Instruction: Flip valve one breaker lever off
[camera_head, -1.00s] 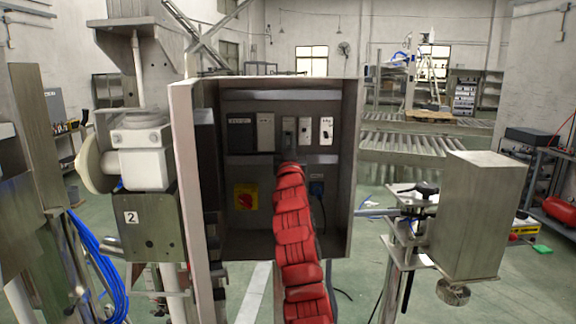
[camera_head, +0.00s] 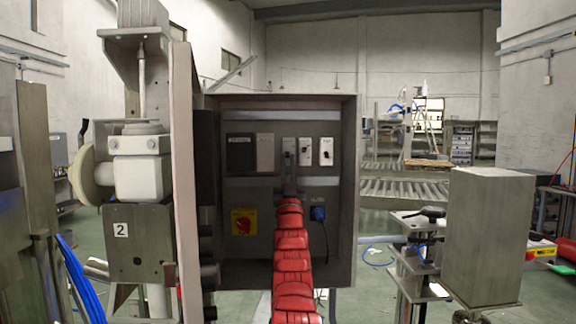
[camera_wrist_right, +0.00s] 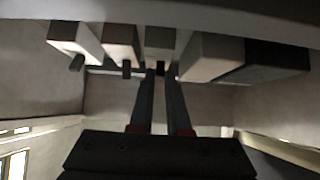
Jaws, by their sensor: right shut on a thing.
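The open electrical cabinet (camera_head: 347,200) stands in the middle of the head view. Three narrow breakers sit side by side in its upper part: a left one (camera_head: 289,146), a middle one (camera_head: 306,151) and a right one (camera_head: 326,151). My right gripper (camera_head: 289,187), on the red-sleeved arm, reaches up just below the left breaker. In the right wrist view my right gripper (camera_wrist_right: 158,72) has its two fingers close together at the underside of that breaker (camera_wrist_right: 160,38), shut on its lever, which the fingertips mostly hide. My left gripper is not in view.
A dark block (camera_head: 240,152) and a wider pale block (camera_head: 265,152) sit left of the breakers. Below are a yellow plate with a red knob (camera_head: 243,221) and a blue plug (camera_head: 318,213). The cabinet door (camera_head: 185,170) stands open at left. A metal box (camera_head: 487,235) stands at right.

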